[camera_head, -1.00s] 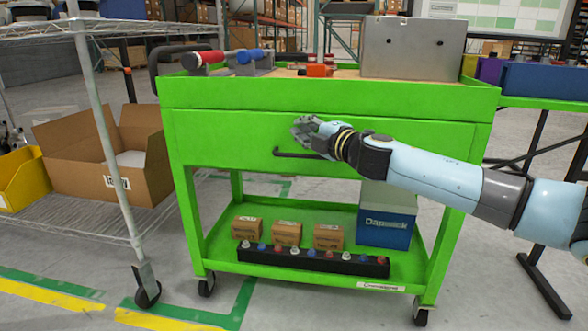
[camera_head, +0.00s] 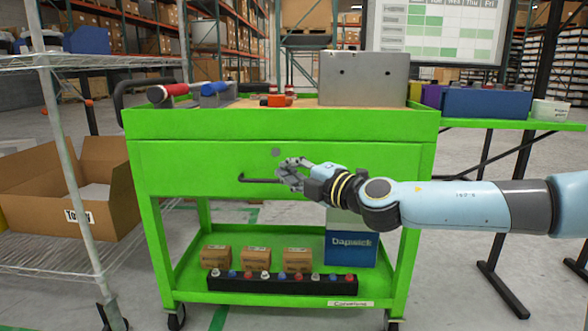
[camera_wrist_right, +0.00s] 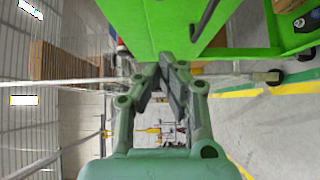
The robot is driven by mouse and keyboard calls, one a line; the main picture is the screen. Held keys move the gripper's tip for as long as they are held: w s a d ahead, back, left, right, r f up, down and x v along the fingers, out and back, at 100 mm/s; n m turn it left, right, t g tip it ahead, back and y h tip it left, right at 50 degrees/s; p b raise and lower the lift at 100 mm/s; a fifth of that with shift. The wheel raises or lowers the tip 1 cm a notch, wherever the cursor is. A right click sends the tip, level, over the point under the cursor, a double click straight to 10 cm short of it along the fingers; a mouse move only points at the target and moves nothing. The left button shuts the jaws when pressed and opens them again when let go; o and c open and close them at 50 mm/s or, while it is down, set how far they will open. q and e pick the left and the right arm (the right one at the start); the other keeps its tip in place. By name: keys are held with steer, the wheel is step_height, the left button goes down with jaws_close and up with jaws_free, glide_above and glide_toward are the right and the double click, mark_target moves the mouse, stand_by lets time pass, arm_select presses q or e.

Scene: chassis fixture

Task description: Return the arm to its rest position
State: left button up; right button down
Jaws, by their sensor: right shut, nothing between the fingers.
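My right arm, light blue with dark joints, reaches in from the right in the head view. Its grey gripper (camera_head: 287,174) is in front of the green cart's drawer front (camera_head: 200,165), by the right end of the dark drawer handle (camera_head: 256,180). I cannot tell whether it touches the handle. In the right wrist view the fingers (camera_wrist_right: 163,72) are shut with nothing between them, and the green cart side (camera_wrist_right: 150,20) is close beyond the tips. My left gripper is not in view.
The cart top holds a grey metal box (camera_head: 362,78), red and blue cylinders and an orange item. Its lower shelf carries small cartons, a black strip and a blue-white box (camera_head: 350,248). A wire rack (camera_head: 60,110) stands left. A green table (camera_head: 500,124) stands right.

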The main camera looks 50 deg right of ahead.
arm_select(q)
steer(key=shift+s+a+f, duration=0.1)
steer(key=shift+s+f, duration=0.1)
arm_select(e)
steer(key=shift+s, duration=0.65)
steer(key=shift+f, duration=0.1)
